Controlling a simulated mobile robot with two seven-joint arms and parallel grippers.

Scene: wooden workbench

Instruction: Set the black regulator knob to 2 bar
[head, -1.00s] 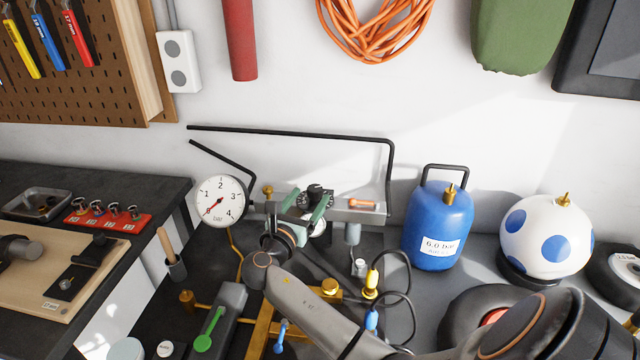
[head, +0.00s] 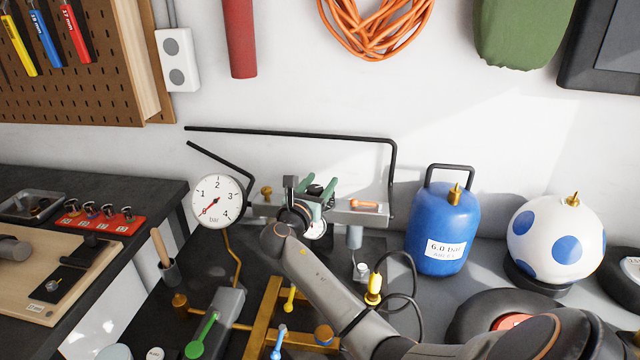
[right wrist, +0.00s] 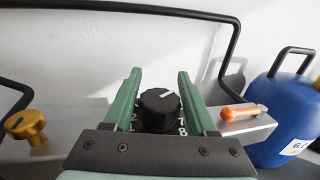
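The black regulator knob (right wrist: 158,108) shows in the right wrist view with its white mark toward the upper right. Printed numbers, among them 1, 2, 7 and 8, show around its base. In the head view the knob (head: 315,190) is partly hidden by my right gripper. My right gripper (right wrist: 159,74) has its two green fingers on either side of the knob, open, with narrow gaps apparently left at the sides. It also shows in the head view (head: 314,188). The round gauge (head: 217,202) has its red needle at the low end, below 1. My left gripper is not in view.
A black bent pipe (head: 300,133) runs behind the regulator. An orange-handled item (head: 366,204) lies on the grey bar to its right. A blue tank (head: 440,230) labelled 6.0 bar stands further right. A brass fitting (right wrist: 25,125) is at the left.

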